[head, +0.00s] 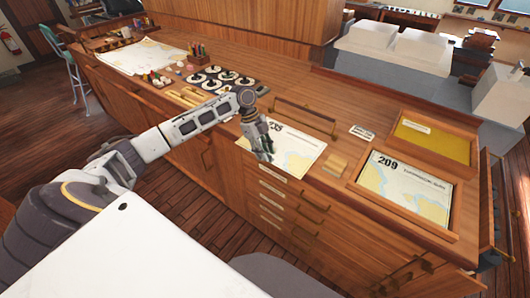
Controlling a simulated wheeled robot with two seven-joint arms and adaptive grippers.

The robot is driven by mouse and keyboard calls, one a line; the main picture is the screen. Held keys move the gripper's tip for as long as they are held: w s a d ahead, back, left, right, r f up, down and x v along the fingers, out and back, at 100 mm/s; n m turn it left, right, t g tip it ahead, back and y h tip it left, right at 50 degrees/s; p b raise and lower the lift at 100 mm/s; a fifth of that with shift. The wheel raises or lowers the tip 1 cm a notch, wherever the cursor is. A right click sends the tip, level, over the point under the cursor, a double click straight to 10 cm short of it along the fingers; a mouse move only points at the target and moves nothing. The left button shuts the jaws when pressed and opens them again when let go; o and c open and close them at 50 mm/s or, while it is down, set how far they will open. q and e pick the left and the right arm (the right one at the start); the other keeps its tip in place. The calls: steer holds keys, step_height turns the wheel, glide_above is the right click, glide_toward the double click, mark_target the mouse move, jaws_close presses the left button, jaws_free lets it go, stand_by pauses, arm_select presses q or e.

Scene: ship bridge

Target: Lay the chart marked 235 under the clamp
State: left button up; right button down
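A chart marked 235 (296,155) lies on the wooden counter near its front edge, above a stack of drawers. My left gripper (265,154) points down over the chart's left part and hides some of it and part of its number. Whether its fingers touch the chart or are closed on its edge is too small to tell. A slim dark bar (305,118), which looks like the clamp, is on the counter just behind the chart. The chart's far edge lies close to this bar; I cannot tell whether any of it is under. My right gripper is not in view.
Right of the chart are a small wooden block (336,165), a label plate (362,132), a framed chart marked 209 (405,186) and a yellow-lined tray (432,142).

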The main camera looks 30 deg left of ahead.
arm_select(q)
steer(key=v, duration=1.1)
steer(key=shift+r, duration=0.2)
stand_by(0.4)
